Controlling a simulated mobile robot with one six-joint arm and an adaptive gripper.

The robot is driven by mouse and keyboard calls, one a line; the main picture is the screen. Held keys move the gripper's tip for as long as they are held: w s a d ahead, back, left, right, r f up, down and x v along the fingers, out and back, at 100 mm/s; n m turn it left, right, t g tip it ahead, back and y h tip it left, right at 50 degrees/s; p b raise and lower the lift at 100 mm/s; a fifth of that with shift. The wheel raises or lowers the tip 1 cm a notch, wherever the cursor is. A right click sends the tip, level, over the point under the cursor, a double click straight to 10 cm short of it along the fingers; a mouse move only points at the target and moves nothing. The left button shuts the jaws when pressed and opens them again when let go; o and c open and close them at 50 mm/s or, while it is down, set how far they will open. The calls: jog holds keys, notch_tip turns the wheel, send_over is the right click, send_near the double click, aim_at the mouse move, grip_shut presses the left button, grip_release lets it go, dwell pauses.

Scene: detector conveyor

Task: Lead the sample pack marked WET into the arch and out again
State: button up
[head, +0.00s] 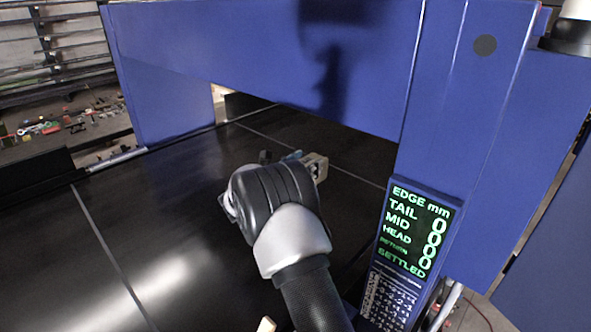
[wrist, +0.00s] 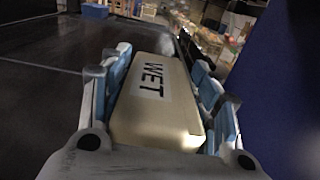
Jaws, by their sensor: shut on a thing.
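My gripper (wrist: 160,105) is shut on the cream sample pack (wrist: 168,121), whose dark WET label faces up in the wrist view. The blue-padded fingers lie along both of its long sides. In the head view a small tan part of the pack (head: 317,165) shows beyond my wrist, and the rest is hidden. The pack is over the black belt (head: 150,215), in front of the blue arch (head: 260,60). I cannot tell whether it touches the belt.
A green-lit display (head: 418,232) on the arch's right post reads EDGE mm, with zeros beside TAIL, MID and HEAD, and SETTLED. The belt is clear to the left. A rail (head: 118,158) runs along its far left edge. Shelves and loose tools stand beyond.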

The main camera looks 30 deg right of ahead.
aim_at(314, 158)
jog(key=x, duration=0.5)
jog(key=shift+d+r+p, duration=0.1)
jog(key=shift+d+p, duration=0.1)
jog(key=shift+p, duration=0.1)
jog(key=shift+a, duration=0.45)
jog(key=v, duration=3.9)
jog(key=shift+s, duration=0.15)
jog(key=shift+d, duration=0.15)
